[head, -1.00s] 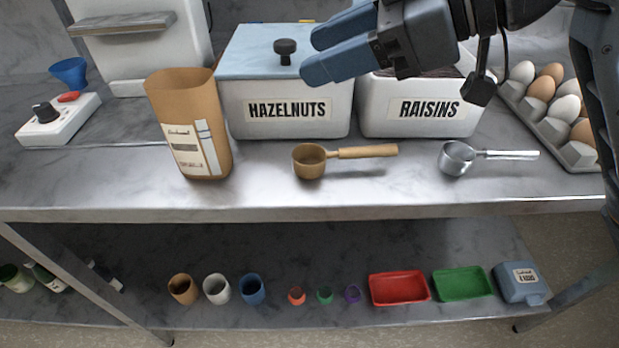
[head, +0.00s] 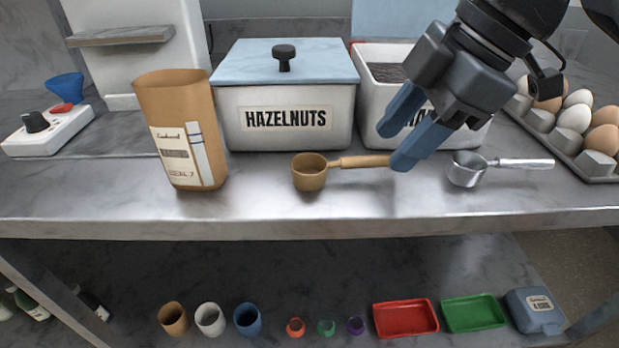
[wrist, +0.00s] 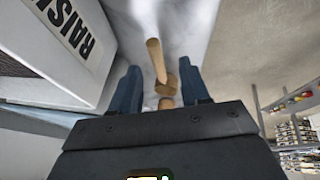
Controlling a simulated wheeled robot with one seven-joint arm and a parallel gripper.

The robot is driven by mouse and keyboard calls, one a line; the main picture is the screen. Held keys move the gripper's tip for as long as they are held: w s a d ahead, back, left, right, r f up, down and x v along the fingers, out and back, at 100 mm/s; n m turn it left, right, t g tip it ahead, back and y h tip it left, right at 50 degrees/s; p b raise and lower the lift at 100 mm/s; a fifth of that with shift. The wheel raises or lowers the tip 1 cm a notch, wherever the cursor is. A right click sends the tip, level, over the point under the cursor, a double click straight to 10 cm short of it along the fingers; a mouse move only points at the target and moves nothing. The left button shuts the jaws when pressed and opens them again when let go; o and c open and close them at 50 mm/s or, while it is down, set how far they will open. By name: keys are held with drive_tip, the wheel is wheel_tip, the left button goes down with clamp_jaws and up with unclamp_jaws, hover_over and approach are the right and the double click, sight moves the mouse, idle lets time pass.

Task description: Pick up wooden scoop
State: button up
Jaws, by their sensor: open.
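The wooden scoop (head: 311,177) lies on the metal counter, its cup at the left and its handle pointing right. My gripper (head: 394,147) is open and empty at the handle's right end, fingers pointing down and left. The nearer fingertip hides the handle's end in the head view. In the wrist view the scoop's handle (wrist: 155,58) shows ahead, between the two open fingers (wrist: 162,85). I cannot tell how high the fingers are above the counter.
A metal scoop (head: 467,170) lies just right of my gripper. The hazelnuts box (head: 290,128) and raisins box (head: 378,128) stand behind. A paper bag (head: 178,125) stands left of the wooden scoop. An egg tray (head: 598,165) is at right. The front counter strip is clear.

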sight(381, 157)
drive_tip(key=x, duration=0.3)
drive_tip(key=shift+w+a+f, duration=0.15)
drive_tip(key=shift+f, duration=0.05)
clamp_jaws()
idle(0.4)
